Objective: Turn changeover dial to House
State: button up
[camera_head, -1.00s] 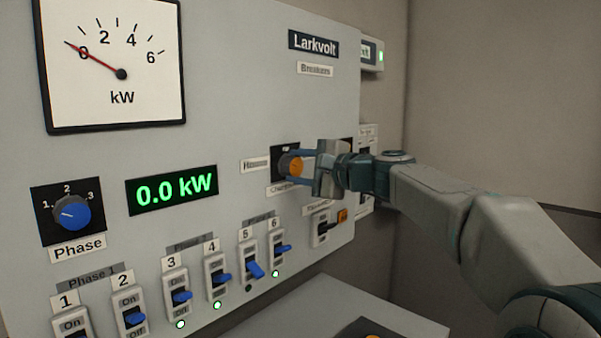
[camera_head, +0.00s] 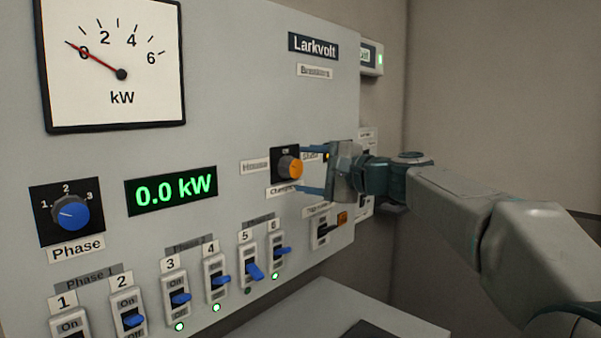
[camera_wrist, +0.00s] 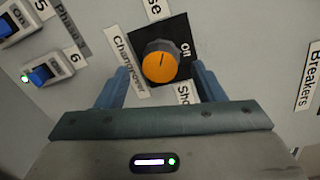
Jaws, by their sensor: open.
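The changeover dial (camera_head: 290,168) is an orange round knob on a black plate on the grey panel. The House label (camera_head: 255,166) is on its left, "Off" is above it, and a partly hidden "Sho…" label is on its right. In the wrist view the knob (camera_wrist: 160,66) shows a short dark mark leaning toward the top, the side of the label ending in "se". My gripper (camera_head: 301,169) is open, its fingers above and below the knob in the head view and apart from it. The wrist view shows a finger on each side with gaps.
Several blue breaker switches (camera_head: 255,270) line the panel below left. A blue Phase dial (camera_head: 71,213) and a green 0.0 kW display (camera_head: 171,190) are at left. A grey ledge (camera_head: 290,315) juts out below.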

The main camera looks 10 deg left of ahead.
jog(key=b+v, duration=0.1)
jog(key=v, duration=1)
jog(key=shift+s+a, duration=0.1)
jog(key=s+d+f+n+g+h+p, duration=0.1)
jog(key=s+d+f+n+h+p, duration=0.25)
jog(key=f, duration=0.55)
jog(key=s+d+f+m+g+h+p, duration=0.1)
jog(key=s+d+f+g+h, duration=0.1)
jog(key=s+f+h, duration=0.45)
jog(key=s+d+f+n+g+h+p, duration=0.2)
jog(key=s+d+f+n+h, duration=0.3)
jog(key=s+d+f, duration=0.6)
jog(key=s+f+n+p, duration=0.1)
jog(key=s+f, duration=0.2)
jog(key=shift+s+d, duration=0.25)
jog(key=shift+d, duration=0.15)
jog(key=shift+f, duration=0.1)
jog(key=shift+c, duration=0.2)
